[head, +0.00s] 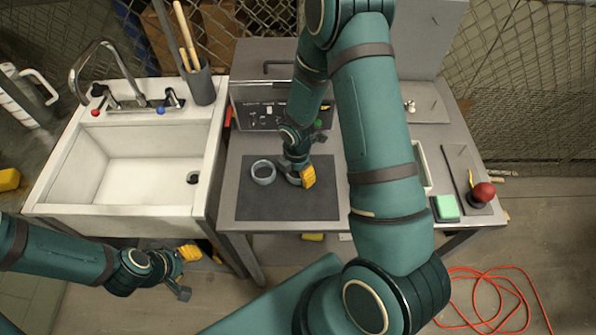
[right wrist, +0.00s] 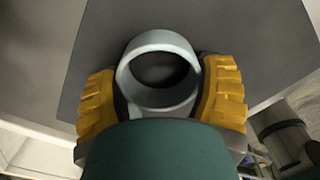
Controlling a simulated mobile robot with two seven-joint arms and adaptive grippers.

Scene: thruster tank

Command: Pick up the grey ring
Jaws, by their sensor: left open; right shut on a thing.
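A pale grey ring (right wrist: 158,48) sits between the yellow finger pads of my right gripper (right wrist: 160,98) in the right wrist view, with its opening facing the camera. The gripper is shut on it. My left gripper (head: 186,272) is open and empty, low in front of the sink.
The white sink (head: 75,209) with a tap stands left of the grey workbench (head: 226,195). A control box (head: 262,112) stands behind the mat. A green-and-white sponge (head: 446,208) and a red knob (head: 484,192) are at the right. An orange cable (head: 487,270) lies on the floor.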

